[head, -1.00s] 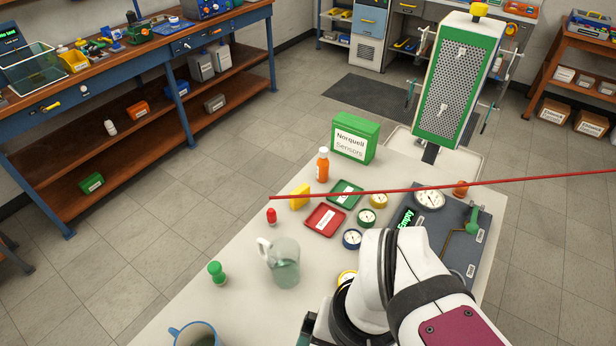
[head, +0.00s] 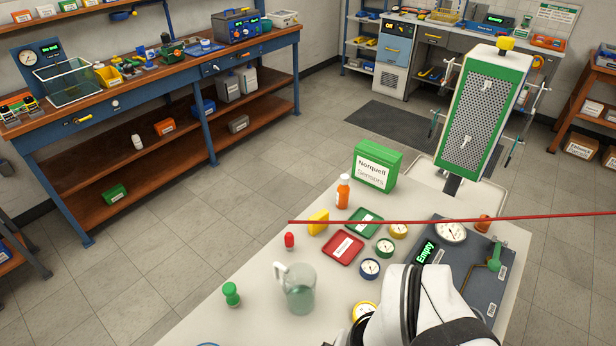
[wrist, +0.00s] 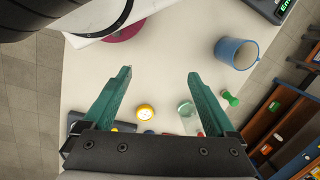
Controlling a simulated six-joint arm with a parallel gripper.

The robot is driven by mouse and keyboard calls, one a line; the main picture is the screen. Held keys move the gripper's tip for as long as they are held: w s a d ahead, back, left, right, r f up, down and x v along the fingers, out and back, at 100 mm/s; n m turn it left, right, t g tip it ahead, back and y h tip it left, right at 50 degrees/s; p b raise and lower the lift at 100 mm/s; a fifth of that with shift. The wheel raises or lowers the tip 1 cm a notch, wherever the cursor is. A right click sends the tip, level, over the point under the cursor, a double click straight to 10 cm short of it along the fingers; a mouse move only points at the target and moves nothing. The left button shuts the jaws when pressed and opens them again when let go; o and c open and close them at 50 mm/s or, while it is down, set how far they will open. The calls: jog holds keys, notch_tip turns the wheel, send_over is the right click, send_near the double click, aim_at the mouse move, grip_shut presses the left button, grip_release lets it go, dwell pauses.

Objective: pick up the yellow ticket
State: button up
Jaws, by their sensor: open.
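A small yellow block-like piece (head: 318,222) stands on the white table, left of the red tray, in the head view. It is the only plain yellow piece there, but I cannot tell whether it is the ticket. In the wrist view my gripper (wrist: 158,76) is open, its two green fingers wide apart over bare table with nothing between them. No ticket can be made out in the wrist view. In the head view my gripper is out of sight; only my white arm shows at the bottom.
A red rod (head: 450,219) crosses above the table. Nearby are a red tray (head: 343,247), green tray (head: 362,222), orange bottle (head: 343,192), glass jug (head: 298,290), green-knobbed piece (head: 231,293) and several gauges. A blue mug (wrist: 236,53) shows in the wrist view.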

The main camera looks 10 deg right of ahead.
jog(key=shift+c, duration=0.3)
jog(key=c, duration=0.4)
jog(key=shift+o, duration=0.2)
jog(key=w+d+m+g+h, duration=0.1)
jog(key=w+d+h, duration=0.2)
jog(key=w, duration=0.4)
jog(key=m+t+h, duration=0.4)
jog(key=t+h, duration=0.1)
jog(key=h, duration=0.3)
send_near(315, 218)
jog(key=s+d+r, duration=0.2)
jog(key=s+r, duration=0.3)
jog(key=s, duration=0.4)
jog(key=w+a+f+t+h, duration=0.1)
jog(key=w+a+f+t, duration=0.2)
jog(key=w+a+f, duration=0.2)
jog(key=shift+w+m, duration=0.2)
jog(key=shift+m, duration=0.1)
jog(key=x, duration=1.5)
jog(key=shift+d, duration=0.1)
jog(key=shift+c, duration=0.2)
